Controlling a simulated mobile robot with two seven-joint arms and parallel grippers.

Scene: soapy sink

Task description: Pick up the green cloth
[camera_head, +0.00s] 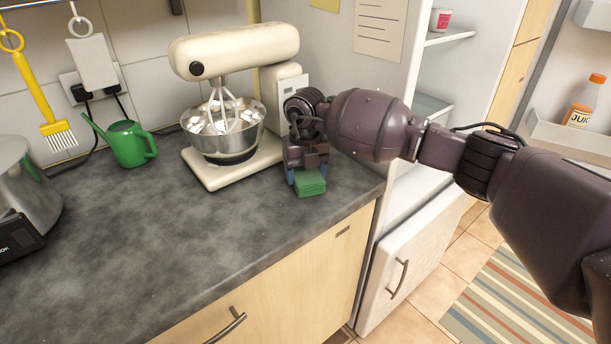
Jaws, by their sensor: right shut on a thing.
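The green cloth (310,182) is a small folded green pad at the right end of the grey counter, near its front corner. My right gripper (307,170) points down over it and is shut on it. The fingers show at the cloth's sides, and my gripper body hides its upper back part. I cannot tell whether the cloth touches the counter. My left gripper is not in view.
A cream stand mixer (235,50) with a filled metal bowl (225,145) stands just left of my right gripper. A green watering can (130,145) is further left. A metal pot (25,190) is at the left edge. The front middle counter (170,240) is clear. An open fridge (440,190) is right.

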